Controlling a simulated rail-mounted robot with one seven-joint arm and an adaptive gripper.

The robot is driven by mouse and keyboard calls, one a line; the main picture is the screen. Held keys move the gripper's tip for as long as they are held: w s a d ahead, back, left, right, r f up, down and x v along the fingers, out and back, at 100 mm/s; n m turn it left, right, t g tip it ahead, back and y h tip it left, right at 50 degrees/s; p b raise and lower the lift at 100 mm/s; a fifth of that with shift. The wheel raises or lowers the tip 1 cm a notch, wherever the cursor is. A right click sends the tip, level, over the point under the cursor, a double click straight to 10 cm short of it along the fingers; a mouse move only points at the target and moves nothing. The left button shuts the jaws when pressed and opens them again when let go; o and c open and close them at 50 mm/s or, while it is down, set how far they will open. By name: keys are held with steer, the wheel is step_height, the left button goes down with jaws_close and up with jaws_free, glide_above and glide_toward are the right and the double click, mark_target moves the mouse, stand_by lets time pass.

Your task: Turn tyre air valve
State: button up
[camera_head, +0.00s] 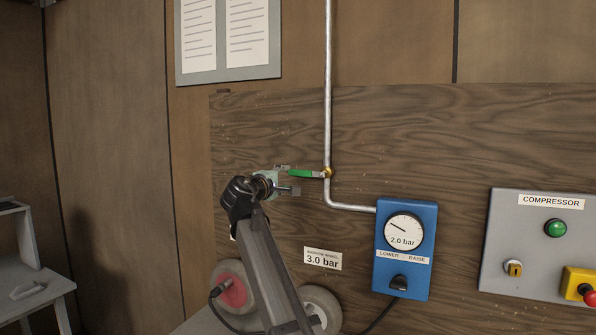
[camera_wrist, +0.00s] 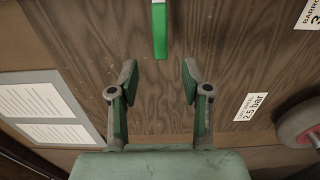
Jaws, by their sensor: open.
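The air valve has a green lever handle (camera_head: 305,173) that points left, roughly level, from a brass body (camera_head: 327,172) on a vertical metal pipe. The same green handle (camera_wrist: 160,30) shows in the wrist view at the top centre, beyond my fingertips and nearly in line with the gap between them. My gripper (camera_head: 288,181) is just left of the handle's free end. In the wrist view my gripper (camera_wrist: 159,77) is open and empty, its fingers apart with wood panel behind. The brass body is out of the wrist view.
A blue gauge box (camera_head: 404,270) reading 2.0 bar is right of the pipe. A 3.0 bar label (camera_head: 322,258) is on the panel, with wheels (camera_head: 320,305) below. A grey compressor panel (camera_head: 535,240) is at right. Paper sheets (camera_head: 247,32) hang above.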

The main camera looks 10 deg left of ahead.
mark_target(297, 173)
steer(key=p+x, duration=0.3)
steer(key=x, duration=0.7)
steer(key=shift+w+d, duration=0.1)
steer(key=shift+w, duration=0.25)
jaws_close()
